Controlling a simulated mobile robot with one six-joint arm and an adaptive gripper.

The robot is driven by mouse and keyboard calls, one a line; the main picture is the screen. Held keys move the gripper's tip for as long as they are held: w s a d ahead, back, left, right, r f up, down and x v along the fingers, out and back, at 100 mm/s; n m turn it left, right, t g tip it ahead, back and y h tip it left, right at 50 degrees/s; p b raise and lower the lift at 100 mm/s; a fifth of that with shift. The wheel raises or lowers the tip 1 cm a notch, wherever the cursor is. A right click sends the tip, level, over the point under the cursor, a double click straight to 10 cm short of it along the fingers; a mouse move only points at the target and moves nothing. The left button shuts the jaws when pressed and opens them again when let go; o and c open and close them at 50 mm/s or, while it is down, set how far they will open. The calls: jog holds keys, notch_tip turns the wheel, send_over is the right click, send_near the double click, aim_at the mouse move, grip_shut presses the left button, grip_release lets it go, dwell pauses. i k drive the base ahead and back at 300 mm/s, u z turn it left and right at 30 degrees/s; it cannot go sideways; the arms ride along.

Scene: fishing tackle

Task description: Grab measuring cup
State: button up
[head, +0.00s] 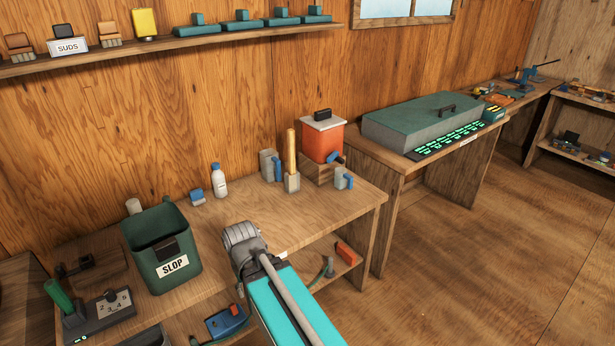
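Two grey cups with blue handles stand on the wooden workbench (235,225). The taller cup (267,166) is near the wall, left of an upright wooden stick. The smaller cup (341,180) is near the right end, in front of an orange container. I cannot tell which is the measuring cup; no markings are readable. My teal arm with its grey joint reaches over the bench's front edge, left of both cups and apart from them. My gripper's fingers do not show.
The orange container (322,142) has a blue tap. A grey holder (292,184) keeps the stick upright. A white bottle (219,184) and green SLOP bin (160,246) stand left. Bare bench lies between bottle and cups. A second bench (392,164) is right.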

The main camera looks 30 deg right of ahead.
aim_at(341, 176)
jog(key=u, duration=0.05)
jog(key=i, duration=1.35)
jog(key=z, duration=0.65)
